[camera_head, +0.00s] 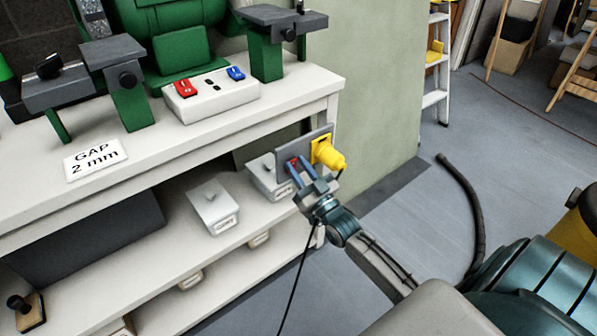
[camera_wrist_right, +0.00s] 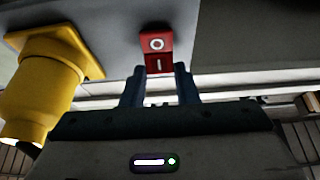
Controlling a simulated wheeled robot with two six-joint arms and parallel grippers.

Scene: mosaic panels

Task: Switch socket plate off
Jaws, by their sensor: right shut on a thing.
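Left of the plug in the head view is a red switch (camera_head: 293,162), marked O and I in the wrist view (camera_wrist_right: 156,44). My right gripper (camera_head: 298,168) is at the switch, its two blue fingers (camera_wrist_right: 159,70) on either side of the lower I half. I cannot tell which half is pressed in. My left gripper is not in view.
The white bench (camera_head: 220,130) holds a green machine (camera_head: 180,50) and a white control box (camera_head: 211,97) with red and blue switches. Grey lidded boxes (camera_head: 213,207) stand on the shelf below. A black cable hangs beneath my right gripper. The floor to the right has free room.

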